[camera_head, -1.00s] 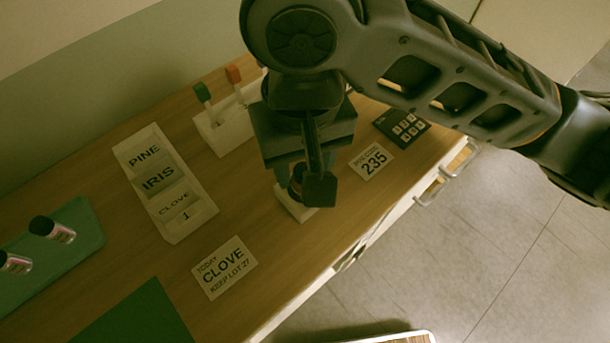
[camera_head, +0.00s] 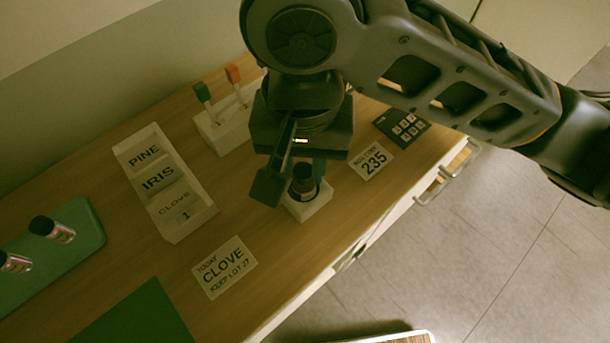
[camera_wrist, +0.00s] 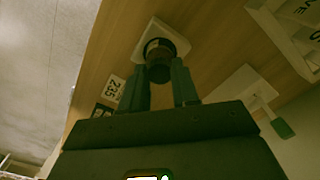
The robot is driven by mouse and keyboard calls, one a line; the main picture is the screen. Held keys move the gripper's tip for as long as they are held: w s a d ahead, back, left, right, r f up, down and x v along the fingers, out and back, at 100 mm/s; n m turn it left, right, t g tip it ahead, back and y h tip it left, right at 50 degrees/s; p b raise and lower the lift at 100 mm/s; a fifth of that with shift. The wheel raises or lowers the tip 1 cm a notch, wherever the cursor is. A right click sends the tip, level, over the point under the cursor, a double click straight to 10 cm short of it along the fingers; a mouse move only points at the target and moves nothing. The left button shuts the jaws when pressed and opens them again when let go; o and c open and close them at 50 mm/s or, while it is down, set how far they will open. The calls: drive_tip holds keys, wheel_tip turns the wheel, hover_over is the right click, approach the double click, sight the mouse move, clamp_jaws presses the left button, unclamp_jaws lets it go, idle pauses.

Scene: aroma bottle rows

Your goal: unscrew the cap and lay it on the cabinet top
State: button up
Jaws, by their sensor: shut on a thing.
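A small bottle with a dark cap (camera_head: 304,172) stands in a white block holder (camera_head: 312,206) near the front edge of the wooden cabinet top (camera_head: 275,245). My gripper (camera_wrist: 160,74) is shut on the cap, one finger on each side of it. In the wrist view the cap (camera_wrist: 159,71) is between the fingers and the bottle is still in the white holder (camera_wrist: 153,30) beyond it. In the head view my gripper's body hides part of the grip.
A card reading CLOVE (camera_head: 224,267) and a PINE, IRIS, CLOVE tray (camera_head: 190,218) lie left. A teal tray (camera_head: 85,235) holds bottles. A white rack (camera_head: 215,130) with green and orange-topped sticks, a 235 card (camera_head: 372,161) and a keypad (camera_head: 402,127) stand nearby. Bare wood surrounds the CLOVE card.

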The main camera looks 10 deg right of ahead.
clamp_jaws()
drive_tip(key=n, duration=0.4)
drive_tip(key=shift+n, duration=0.3)
drive_tip(key=n+b, duration=0.1)
drive_tip(key=n, duration=0.2)
drive_tip(key=shift+n, duration=0.4)
drive_tip(key=n+b, duration=0.1)
drive_tip(key=n, duration=0.4)
drive_tip(key=n+b, duration=0.1)
drive_tip(key=n, duration=0.3)
drive_tip(key=shift+n, duration=0.3)
drive_tip(key=shift+r, duration=0.15)
drive_tip(key=shift+r, duration=0.1)
